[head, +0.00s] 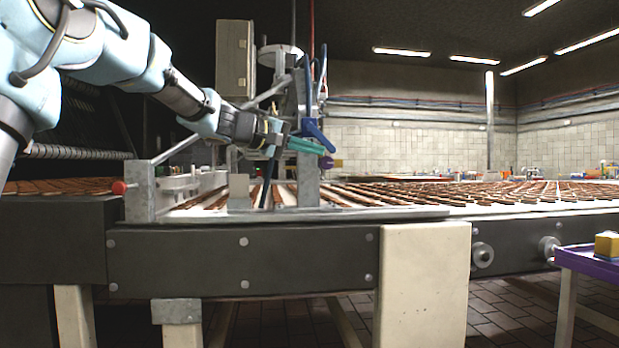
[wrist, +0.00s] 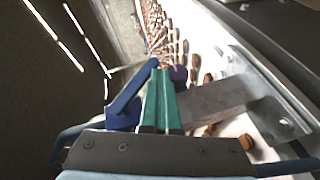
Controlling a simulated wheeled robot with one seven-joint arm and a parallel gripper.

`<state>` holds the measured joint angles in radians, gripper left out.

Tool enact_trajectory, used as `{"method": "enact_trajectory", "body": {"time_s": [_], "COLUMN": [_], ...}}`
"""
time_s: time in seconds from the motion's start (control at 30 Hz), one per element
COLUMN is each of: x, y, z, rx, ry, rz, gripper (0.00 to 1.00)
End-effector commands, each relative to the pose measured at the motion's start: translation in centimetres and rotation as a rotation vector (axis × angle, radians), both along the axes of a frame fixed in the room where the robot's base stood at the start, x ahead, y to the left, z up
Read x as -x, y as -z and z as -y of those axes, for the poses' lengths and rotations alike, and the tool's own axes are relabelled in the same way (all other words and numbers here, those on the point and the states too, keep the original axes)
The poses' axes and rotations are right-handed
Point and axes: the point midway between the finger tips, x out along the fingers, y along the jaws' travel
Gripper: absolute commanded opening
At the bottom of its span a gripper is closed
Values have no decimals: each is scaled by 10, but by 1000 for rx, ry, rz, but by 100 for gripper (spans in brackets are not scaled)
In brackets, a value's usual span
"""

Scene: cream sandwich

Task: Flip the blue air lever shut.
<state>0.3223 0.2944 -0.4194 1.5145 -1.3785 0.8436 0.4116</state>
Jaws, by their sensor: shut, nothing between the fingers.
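The blue air lever (head: 318,134) sits on the machine's upright post in the head view, its arm slanting down to the right. In the wrist view the blue lever (wrist: 132,92) runs diagonally just left of my fingers, above a darker blue body (wrist: 122,119). My gripper (head: 322,147) has teal fingers, shut and empty, and reaches right across the post just below the lever. In the wrist view my gripper (wrist: 160,72) has its fingertips close beside the lever's far end. I cannot tell whether they touch it.
A purple knob (head: 326,164) is just beyond my fingertips. A grey metal post (head: 308,182) stands under the lever beside the conveyor (head: 400,212), which carries rows of brown biscuits. A grey box (head: 235,60) and a red button (head: 119,187) are to the left.

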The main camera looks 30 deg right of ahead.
Motion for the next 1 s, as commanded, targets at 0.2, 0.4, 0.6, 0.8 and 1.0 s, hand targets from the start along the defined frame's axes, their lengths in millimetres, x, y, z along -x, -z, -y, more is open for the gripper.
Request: {"method": "enact_trajectory", "body": {"time_s": [0.2, 0.4, 0.6, 0.8, 1.0], "x": [3, 5, 8, 11, 12], "y": [11, 9, 7, 2, -4], "z": [6, 11, 17, 22, 26], "rx": [115, 222, 330, 440, 542], "ry": [1, 2, 2, 3, 2], "rz": [-51, -102, -152, -205, -253], "gripper": [0, 0, 0, 0, 0]}}
